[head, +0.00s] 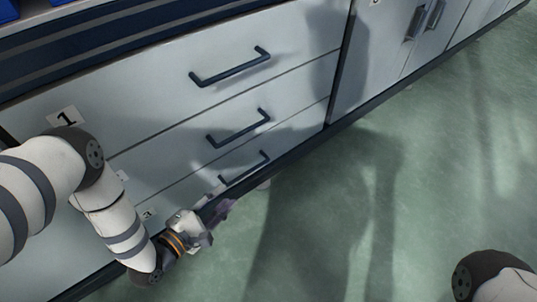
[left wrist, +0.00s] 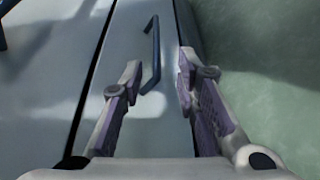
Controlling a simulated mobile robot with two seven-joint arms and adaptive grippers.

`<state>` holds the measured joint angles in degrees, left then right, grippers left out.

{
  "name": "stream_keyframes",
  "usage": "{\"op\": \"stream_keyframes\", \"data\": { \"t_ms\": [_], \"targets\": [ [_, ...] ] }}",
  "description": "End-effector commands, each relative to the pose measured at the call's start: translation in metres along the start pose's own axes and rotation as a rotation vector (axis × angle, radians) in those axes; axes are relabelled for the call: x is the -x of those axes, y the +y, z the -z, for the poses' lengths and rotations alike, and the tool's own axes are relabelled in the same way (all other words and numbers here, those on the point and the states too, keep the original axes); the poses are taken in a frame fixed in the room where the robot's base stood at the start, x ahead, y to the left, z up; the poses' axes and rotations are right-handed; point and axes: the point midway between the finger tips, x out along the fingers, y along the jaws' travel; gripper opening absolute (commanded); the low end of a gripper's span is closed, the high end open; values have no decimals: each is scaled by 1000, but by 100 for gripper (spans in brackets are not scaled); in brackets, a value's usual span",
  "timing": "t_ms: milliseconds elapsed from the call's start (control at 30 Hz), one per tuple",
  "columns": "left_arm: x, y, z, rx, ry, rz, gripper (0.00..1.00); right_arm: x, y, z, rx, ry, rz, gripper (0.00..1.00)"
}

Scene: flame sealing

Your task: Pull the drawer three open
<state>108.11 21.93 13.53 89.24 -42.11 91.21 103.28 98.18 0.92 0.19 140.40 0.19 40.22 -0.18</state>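Drawer three (head: 175,203) is the lowest of three pale drawer fronts in the head view, shut, with a small label (head: 148,214) near its left end. Its dark bar handle (head: 245,167) is partly hidden by my left gripper (head: 222,207), which is low in front of the drawer, near the handle's left end. In the left wrist view, my left gripper (left wrist: 160,72) is open and empty. The drawer handle (left wrist: 153,50) appears between its fingers, its lower end close to the left finger. I cannot tell whether they touch. My right gripper is out of view.
Drawer one's handle (head: 231,66) and drawer two's handle (head: 239,128) stick out above. Cabinet doors (head: 390,40) are to the right. The green floor (head: 400,190) in front is clear. Part of my right arm shows at the bottom right.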

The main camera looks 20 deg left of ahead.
Motion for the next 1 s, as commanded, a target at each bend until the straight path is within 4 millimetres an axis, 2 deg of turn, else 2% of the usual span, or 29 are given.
{"op": "stream_keyframes", "data": {
  "t_ms": [167, 400, 600, 733, 933, 967, 1000],
  "targets": [
    [-20, 2, 0, 16, -11, -16, 29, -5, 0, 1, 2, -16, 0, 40],
    [-82, 1, 1, 13, -10, -13, 29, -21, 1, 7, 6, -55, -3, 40],
    [-115, 2, 0, 13, -7, -12, 29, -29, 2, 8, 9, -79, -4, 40],
    [-123, 4, -1, 13, -7, -12, 29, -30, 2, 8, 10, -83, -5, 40],
    [-123, 5, -1, 13, -7, -12, 29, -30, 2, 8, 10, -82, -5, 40],
    [-123, 5, -1, 13, -7, -12, 27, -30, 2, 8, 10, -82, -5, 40],
    [-123, 5, -1, 13, -7, -12, 18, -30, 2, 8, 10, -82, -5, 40]
  ]
}}
